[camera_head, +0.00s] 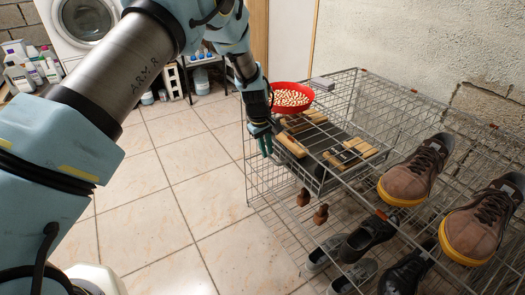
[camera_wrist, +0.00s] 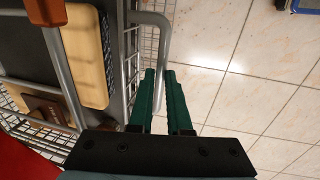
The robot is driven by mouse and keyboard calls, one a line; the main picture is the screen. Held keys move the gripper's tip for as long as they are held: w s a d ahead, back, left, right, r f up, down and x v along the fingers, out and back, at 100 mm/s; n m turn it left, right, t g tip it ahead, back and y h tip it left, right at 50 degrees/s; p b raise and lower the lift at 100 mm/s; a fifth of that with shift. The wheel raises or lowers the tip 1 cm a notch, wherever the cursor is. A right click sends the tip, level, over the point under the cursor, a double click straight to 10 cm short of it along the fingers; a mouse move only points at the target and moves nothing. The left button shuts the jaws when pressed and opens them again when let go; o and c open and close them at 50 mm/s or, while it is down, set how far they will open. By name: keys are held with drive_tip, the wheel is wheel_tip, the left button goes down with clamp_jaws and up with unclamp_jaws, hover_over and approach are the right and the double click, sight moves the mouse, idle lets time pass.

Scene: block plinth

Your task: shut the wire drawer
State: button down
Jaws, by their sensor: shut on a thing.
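The wire drawer (camera_head: 312,178) sits in the wire rack, with a dark floor and wooden-backed brushes in it. How far it stands out of the rack is hard to tell. In the wrist view its grey bent-rod handle (camera_wrist: 165,35) projects from the drawer's front edge. My gripper (camera_head: 265,143) is at the drawer's front left side. In the wrist view its green fingers (camera_wrist: 157,75) are close together around the handle's rod, shut on it. The head view does not show the handle clearly behind the fingers.
A red bowl (camera_head: 290,97) of pale pieces stands at the rack's far end. Brown shoes (camera_head: 415,170) stand on the rack's top at right, with more shoes (camera_head: 368,236) below. Tiled floor (camera_head: 190,200) is clear in front. A washing machine (camera_head: 82,22) stands behind.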

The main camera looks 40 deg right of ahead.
drive_tip(key=shift+d+r, duration=0.1)
drive_tip(key=shift+d, duration=0.2)
drive_tip(key=c, duration=0.9)
unclamp_jaws()
drive_tip(key=shift+o, duration=0.2)
drive_tip(key=shift+a, duration=0.1)
wheel_tip(320, 180, up, 10)
drive_tip(key=a, duration=0.2)
drive_tip(key=shift+r, duration=0.25)
drive_tip(key=shift+w, duration=0.1)
